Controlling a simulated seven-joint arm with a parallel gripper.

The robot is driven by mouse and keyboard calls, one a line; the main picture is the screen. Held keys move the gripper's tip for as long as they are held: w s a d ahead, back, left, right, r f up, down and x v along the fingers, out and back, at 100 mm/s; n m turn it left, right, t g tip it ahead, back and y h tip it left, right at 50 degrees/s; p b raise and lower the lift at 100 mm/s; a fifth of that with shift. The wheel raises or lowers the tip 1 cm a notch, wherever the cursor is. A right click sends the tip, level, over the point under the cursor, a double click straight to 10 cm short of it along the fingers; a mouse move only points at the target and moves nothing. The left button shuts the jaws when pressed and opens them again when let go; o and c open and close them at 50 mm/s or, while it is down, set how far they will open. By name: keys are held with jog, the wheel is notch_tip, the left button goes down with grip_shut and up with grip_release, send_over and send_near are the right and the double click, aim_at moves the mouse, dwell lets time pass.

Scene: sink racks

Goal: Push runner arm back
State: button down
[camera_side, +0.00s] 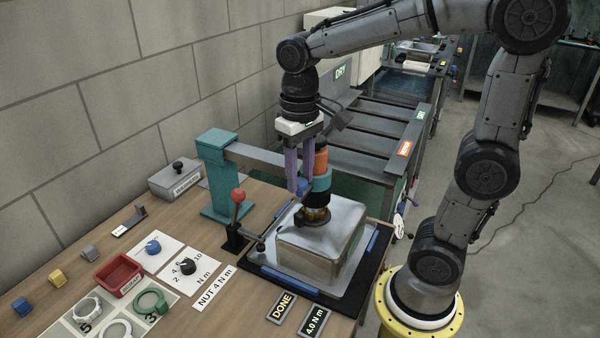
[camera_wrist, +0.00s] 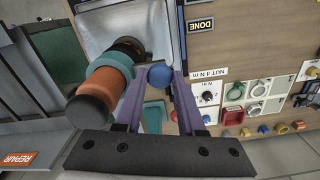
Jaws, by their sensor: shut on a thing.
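The runner arm (camera_side: 262,160) is a grey bar reaching right from a teal post (camera_side: 221,180). An orange and teal driver (camera_side: 320,178) stands upright at its outer end, its dark lower end over a brassy fitting (camera_side: 316,214) on the upturned steel sink (camera_side: 318,254). In the wrist view the driver (camera_wrist: 108,82) is left of my fingers. My gripper (camera_side: 300,187) points down with purple fingers shut on a blue ball knob (camera_wrist: 160,76) beside the driver. The knob also shows in the side view (camera_side: 302,186), partly covered by the fingers. Whether the driver touches the fitting is unclear.
A red-knobbed lever (camera_side: 237,196) stands left of the sink. Dials (camera_side: 186,266), a red bin (camera_side: 118,276) and a DONE plate (camera_side: 281,307) lie on the bench toward the front. A slatted rack (camera_side: 365,140) is behind. A grey block wall (camera_side: 100,90) bounds the left.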

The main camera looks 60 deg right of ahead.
jog(key=w, duration=1.4)
jog(key=shift+w+r, duration=0.15)
jog(key=shift+w, duration=0.15)
jog(key=c, duration=0.5)
grip_release()
jog(key=shift+s, duration=0.1)
notch_tip(320, 180, up, 14)
jog(key=shift+f, duration=0.2)
